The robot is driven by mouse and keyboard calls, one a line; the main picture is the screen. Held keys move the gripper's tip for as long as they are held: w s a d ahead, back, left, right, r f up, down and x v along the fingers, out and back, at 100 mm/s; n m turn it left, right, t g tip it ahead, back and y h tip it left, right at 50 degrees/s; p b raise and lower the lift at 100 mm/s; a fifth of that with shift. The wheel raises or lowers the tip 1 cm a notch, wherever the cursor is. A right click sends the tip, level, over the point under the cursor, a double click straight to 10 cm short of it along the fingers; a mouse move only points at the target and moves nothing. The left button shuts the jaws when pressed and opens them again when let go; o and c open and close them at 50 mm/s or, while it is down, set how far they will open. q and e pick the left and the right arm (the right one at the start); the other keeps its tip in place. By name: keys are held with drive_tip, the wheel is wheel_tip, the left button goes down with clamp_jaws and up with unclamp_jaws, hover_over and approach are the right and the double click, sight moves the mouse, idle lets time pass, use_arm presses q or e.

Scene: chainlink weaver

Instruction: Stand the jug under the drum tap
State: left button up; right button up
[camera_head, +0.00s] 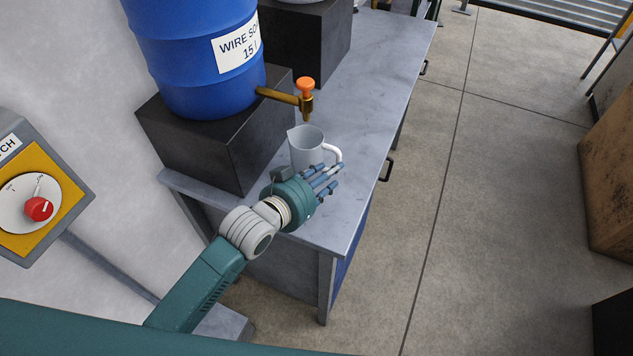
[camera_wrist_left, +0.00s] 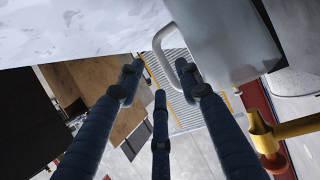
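The pale grey jug (camera_head: 306,150) stands upright on the grey bench with its handle to the right. The drum tap (camera_head: 290,97), brass with an orange knob, sticks out from the blue drum (camera_head: 205,60); its spout appears just above the jug's mouth. My left gripper (camera_head: 328,177) is beside the jug, near its handle. In the left wrist view, my left gripper's fingers (camera_wrist_left: 160,80) are spread, with the jug's handle (camera_wrist_left: 160,48) at the fingertips; I cannot tell whether they touch. The jug's body (camera_wrist_left: 225,40) and tap (camera_wrist_left: 292,130) also show there. My right gripper is not in view.
The drum sits on a dark block (camera_head: 200,150) on the bench (camera_head: 385,70). Another dark block (camera_head: 320,45) stands farther back. A yellow switch panel (camera_head: 45,200) is at the left. The bench is clear right of the jug.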

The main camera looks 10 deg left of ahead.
use_arm(q)
drive_tip(key=shift+v, duration=2.85)
